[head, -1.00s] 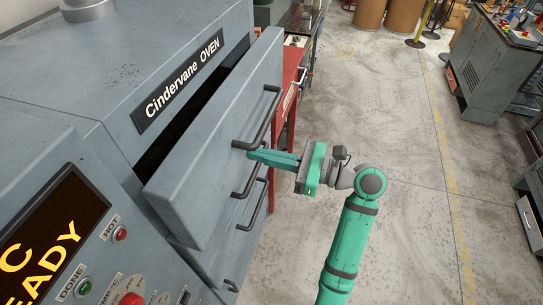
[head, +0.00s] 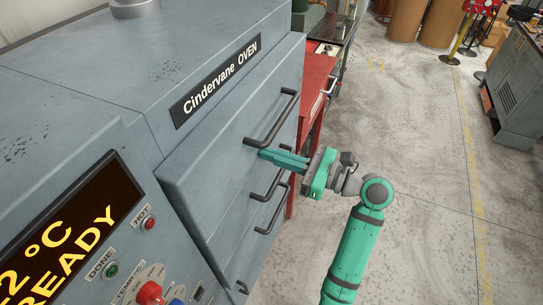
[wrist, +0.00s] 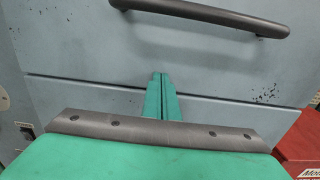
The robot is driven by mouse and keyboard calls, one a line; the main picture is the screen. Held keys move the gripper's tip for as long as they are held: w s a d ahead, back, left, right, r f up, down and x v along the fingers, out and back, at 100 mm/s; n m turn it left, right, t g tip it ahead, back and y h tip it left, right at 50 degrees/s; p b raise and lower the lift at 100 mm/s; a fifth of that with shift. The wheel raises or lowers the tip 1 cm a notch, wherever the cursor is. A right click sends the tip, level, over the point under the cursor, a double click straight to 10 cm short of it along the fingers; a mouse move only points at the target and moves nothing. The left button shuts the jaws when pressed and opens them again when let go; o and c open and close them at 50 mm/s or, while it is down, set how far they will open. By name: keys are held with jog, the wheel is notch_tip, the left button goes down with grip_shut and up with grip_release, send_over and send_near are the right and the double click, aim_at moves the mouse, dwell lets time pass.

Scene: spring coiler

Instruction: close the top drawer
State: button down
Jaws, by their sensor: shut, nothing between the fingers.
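The top drawer (head: 215,160) is the grey front under the "Cindervane OVEN" label, with a dark bar handle (head: 283,112). Its front now sits against the oven body, and no dark gap shows above it. My green gripper (head: 262,153) is shut and empty, with its fingertips at the drawer front just below the top handle. In the wrist view the shut fingers (wrist: 160,90) point at the grey front (wrist: 80,60), below the handle (wrist: 200,15). Whether the tips touch the front cannot be told.
Lower handles (head: 268,185) sit close below my gripper. A control panel (head: 110,250) with buttons and a display is at the left. A red cabinet (head: 318,85) stands beyond the oven. The floor (head: 430,170) at the right is open.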

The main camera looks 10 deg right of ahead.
jog(key=shift+w+a+r, duration=0.1)
jog(key=shift+w+a, duration=0.1)
jog(key=shift+a, duration=0.15)
jog(key=shift+d, duration=0.1)
